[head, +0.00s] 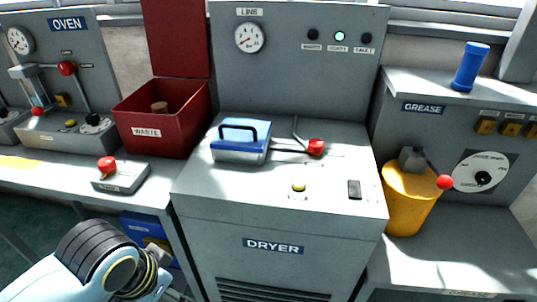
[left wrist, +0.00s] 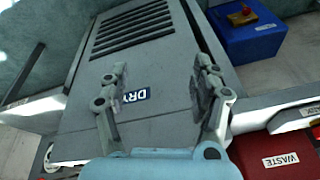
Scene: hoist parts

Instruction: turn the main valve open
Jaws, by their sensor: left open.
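No label reading "main valve" is legible. A lever with a red knob (head: 316,147) sits on top of the grey dryer (head: 272,205), beside a blue-lidded box (head: 240,140); I cannot tell whether it is the valve. The dryer's front also shows in the left wrist view (left wrist: 150,60). My left gripper (left wrist: 160,82) is open and empty, its fingers apart in front of the dryer's front panel by the DRYER label. In the head view only my left arm shows at the lower left; its fingertips are not clear there. My right gripper is not in view.
A red waste bin (head: 165,110) stands left of the dryer. A small red-knobbed box (head: 121,176) lies on the left bench. The oven panel (head: 68,60) is farther left. On the right are the grease panel (head: 440,135) and a yellow bucket (head: 408,205).

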